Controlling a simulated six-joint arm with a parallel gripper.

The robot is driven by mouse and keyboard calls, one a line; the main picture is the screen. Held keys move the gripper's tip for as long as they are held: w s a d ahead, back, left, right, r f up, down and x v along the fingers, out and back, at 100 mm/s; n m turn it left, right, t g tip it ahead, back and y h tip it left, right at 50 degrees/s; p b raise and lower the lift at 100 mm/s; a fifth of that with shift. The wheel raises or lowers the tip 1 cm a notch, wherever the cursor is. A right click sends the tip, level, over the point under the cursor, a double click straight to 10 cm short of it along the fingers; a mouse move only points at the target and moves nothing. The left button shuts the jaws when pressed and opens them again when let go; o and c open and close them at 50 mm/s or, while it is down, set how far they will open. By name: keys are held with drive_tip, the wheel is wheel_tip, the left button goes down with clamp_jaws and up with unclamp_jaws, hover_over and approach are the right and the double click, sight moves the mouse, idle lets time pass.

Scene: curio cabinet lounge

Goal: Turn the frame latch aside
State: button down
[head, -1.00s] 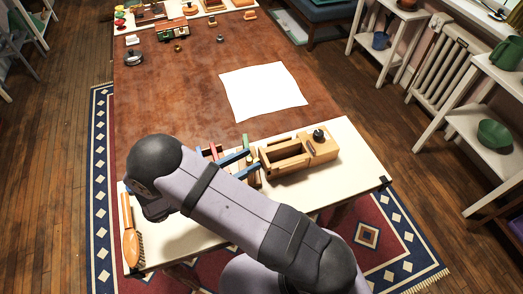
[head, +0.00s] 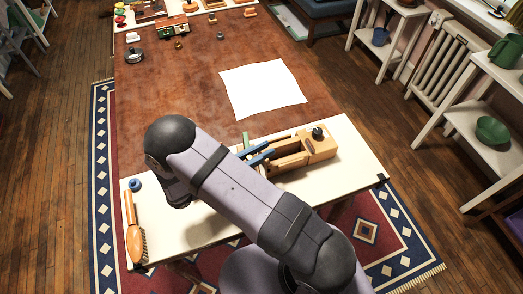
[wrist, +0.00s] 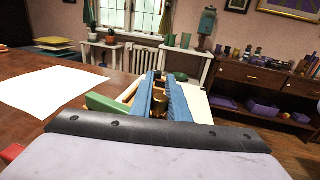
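A light wooden frame-like box (head: 316,148) with a dark round knob (head: 318,132) at its far right end lies on the cream board. My gripper (head: 260,154) has two blue fingers at the box's left end. In the wrist view my gripper (wrist: 160,98) points along the box, its fingers apart with a gap between them. A small brass piece (wrist: 160,103) shows in that gap; I cannot tell whether the fingers touch it. I cannot make out which part is the latch. My arm hides part of the box's near left side.
A green block (head: 246,139) stands just left of the fingers. A wooden brush (head: 133,226) and a blue knob-like piece (head: 135,184) lie at the board's left. A white sheet (head: 262,88) lies behind, on the brown tabletop (head: 180,100).

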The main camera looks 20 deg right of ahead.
drive_tip(key=shift+s+m+g+b, duration=0.25)
drive_tip(key=shift+m+g+b, duration=0.2)
drive_tip(key=shift+m+g, duration=0.55)
drive_tip(key=shift+s+m+g+b, duration=0.25)
drive_tip(key=shift+m+g+b, duration=0.25)
drive_tip(key=shift+g, duration=0.9)
drive_tip(key=c, duration=1.7)
unclamp_jaws()
drive_tip(key=shift+w+a+b, duration=0.15)
drive_tip(key=shift+a+b, duration=1.15)
drive_tip(key=shift+a, duration=2.35)
